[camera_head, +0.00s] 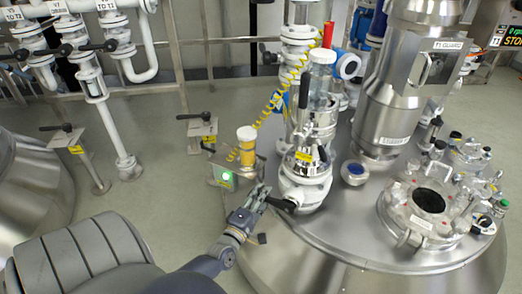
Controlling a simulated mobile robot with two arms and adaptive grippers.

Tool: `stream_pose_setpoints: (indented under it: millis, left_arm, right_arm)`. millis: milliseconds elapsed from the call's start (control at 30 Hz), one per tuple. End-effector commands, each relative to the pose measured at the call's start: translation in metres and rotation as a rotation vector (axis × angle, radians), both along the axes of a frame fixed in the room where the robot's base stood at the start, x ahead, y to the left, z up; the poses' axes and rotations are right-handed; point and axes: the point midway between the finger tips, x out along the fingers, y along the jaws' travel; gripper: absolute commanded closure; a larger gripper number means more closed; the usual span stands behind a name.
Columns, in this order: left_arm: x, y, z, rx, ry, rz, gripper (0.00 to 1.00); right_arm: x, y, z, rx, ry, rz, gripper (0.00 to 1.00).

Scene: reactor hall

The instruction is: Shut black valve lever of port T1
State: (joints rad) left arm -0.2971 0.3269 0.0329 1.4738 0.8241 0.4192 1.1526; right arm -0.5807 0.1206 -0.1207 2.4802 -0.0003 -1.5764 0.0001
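A black valve lever (282,204) sticks out to the left from a white valve body (306,190) on top of the steel reactor vessel (330,235). The valve stands below a steel and glass column (318,115). My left gripper (262,194) is at the lever's free left end, its fingers pointing up and to the right. At this size I cannot tell whether the fingers touch or enclose the lever. My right gripper is not in view. I cannot read a T1 port label at this valve; a "T1 GUARD" label (450,45) is on the steel housing at upper right.
White pipes with black levers (95,47) stand at upper left. Open floor (140,200) lies left.

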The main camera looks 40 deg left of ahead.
Motion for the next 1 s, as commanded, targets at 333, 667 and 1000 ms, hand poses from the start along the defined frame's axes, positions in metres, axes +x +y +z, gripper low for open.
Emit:
stream_pose_setpoints:
  millis: [333, 667, 1000]
  left_arm:
    - [-0.002, -0.001, 0.0, 0.005, 0.001, -0.001, 0.6]
    - [-0.05, -0.013, -0.002, 0.004, 0.005, -0.002, 0.6]
    - [-0.106, -0.028, 0.0, 0.004, 0.002, -0.001, 0.6]
  right_arm:
    - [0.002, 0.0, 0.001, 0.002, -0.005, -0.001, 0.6]
    - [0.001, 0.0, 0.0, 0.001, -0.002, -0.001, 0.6]
    - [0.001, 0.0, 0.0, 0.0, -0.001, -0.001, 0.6]
